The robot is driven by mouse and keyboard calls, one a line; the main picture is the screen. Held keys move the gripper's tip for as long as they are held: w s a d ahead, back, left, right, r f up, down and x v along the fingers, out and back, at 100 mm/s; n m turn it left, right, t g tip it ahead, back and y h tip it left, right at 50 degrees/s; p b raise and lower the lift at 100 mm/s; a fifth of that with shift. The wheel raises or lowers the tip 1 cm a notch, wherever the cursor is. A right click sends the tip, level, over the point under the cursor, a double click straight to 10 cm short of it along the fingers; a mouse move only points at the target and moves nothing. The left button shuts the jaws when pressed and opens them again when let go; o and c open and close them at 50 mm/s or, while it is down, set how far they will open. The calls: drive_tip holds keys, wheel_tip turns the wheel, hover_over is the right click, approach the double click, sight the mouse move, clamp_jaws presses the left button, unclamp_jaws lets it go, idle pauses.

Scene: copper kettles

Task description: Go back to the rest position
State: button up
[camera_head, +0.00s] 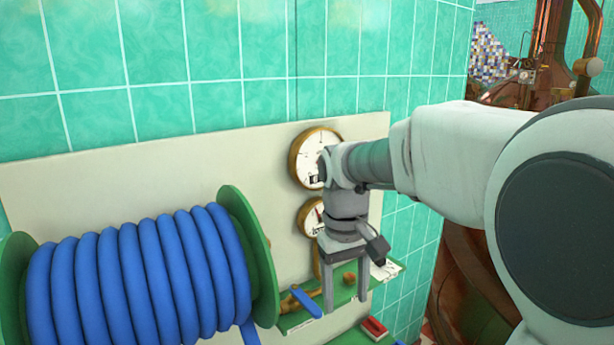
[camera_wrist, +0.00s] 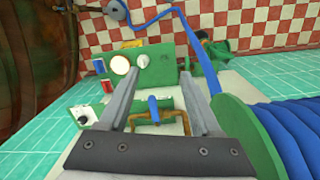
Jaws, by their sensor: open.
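My gripper (camera_head: 345,298) points downward in front of a pale panel, its two grey fingers apart and nothing between them. In the wrist view my gripper (camera_wrist: 160,78) also shows two parted fingers. Behind and below them is a blue handle (camera_wrist: 153,106) on a brass pipe. The head view shows a blue lever (camera_head: 306,303) on brass fittings just left of the fingers. My arm reaches in from the right side of the head view.
A green reel (camera_head: 262,255) wound with blue hose (camera_head: 140,280) stands close on the left. Two round gauges (camera_head: 302,160) hang on the panel (camera_head: 110,185). A green shelf (camera_head: 388,276) lies below my gripper. Copper vessels (camera_head: 470,260) stand at right. The wrist view shows a checkered floor (camera_wrist: 270,25).

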drive_tip(key=s+d+r+m+t, duration=0.1)
drive_tip(key=s+d+m+t, duration=0.1)
drive_tip(key=s, duration=0.6)
drive_tip(key=s+d+r+m+t, duration=0.1)
drive_tip(key=s+d+t, duration=0.3)
drive_tip(key=s, duration=0.5)
drive_tip(key=shift+d+r+m+y, duration=0.15)
drive_tip(key=shift+d+m+y, duration=0.3)
drive_tip(key=shift+d, duration=0.25)
idle(0.5)
